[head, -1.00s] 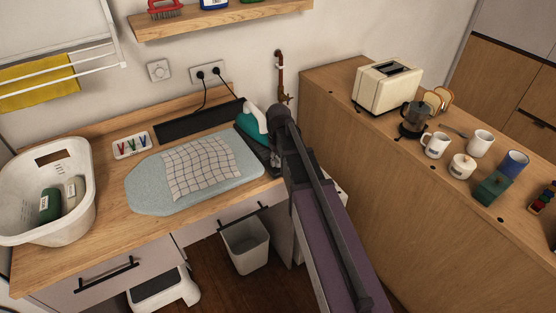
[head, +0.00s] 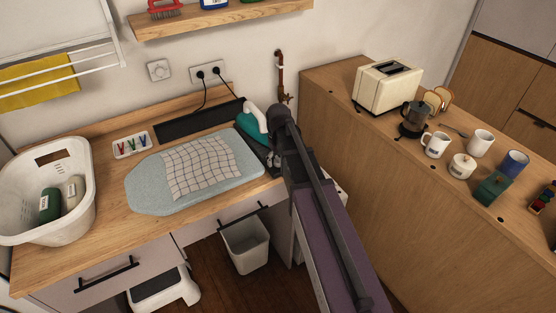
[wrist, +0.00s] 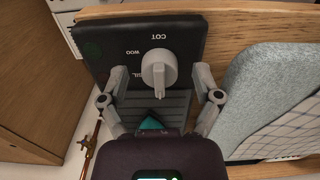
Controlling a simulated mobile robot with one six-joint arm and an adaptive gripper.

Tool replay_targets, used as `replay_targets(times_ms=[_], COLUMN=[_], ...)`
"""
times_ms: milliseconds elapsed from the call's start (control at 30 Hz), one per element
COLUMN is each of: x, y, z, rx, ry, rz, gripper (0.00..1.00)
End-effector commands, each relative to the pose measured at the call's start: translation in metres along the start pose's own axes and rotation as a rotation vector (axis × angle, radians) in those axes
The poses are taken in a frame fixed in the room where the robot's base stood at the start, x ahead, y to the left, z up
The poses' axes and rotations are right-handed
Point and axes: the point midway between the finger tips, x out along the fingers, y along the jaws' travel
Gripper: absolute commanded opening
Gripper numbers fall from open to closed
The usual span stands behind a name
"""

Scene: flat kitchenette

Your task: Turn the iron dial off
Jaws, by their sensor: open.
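The iron dial is a pale round knob with a raised grip bar (wrist: 158,70) on a black panel (wrist: 125,40) in the wrist view. Fabric labels, upside down there, read COT, WOO and SIL. The bar lies roughly upright in the picture; I cannot tell which setting it marks. My gripper (wrist: 160,84) is open, with one finger on each side of the knob and visible gaps between.
The grey ironing board (head: 145,195) with a checked cloth (head: 200,165) lies left of the iron. A copper pipe with a valve (head: 281,75) runs down the wall behind. A wooden counter (head: 400,190) stands close on the right.

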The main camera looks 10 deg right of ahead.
Motion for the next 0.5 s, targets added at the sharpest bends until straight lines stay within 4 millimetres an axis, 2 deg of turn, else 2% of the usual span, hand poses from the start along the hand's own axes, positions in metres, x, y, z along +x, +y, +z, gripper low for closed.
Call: replay_targets(times_ms=[267,500], x=[-0.0001,-0.0001], y=[0.0002,0.0003], z=[-0.0002,-0.0002], rx=[0.041,0.152], ry=[0.000,0.001], rz=[0.000,0.000], gripper=[0.82,0.82])
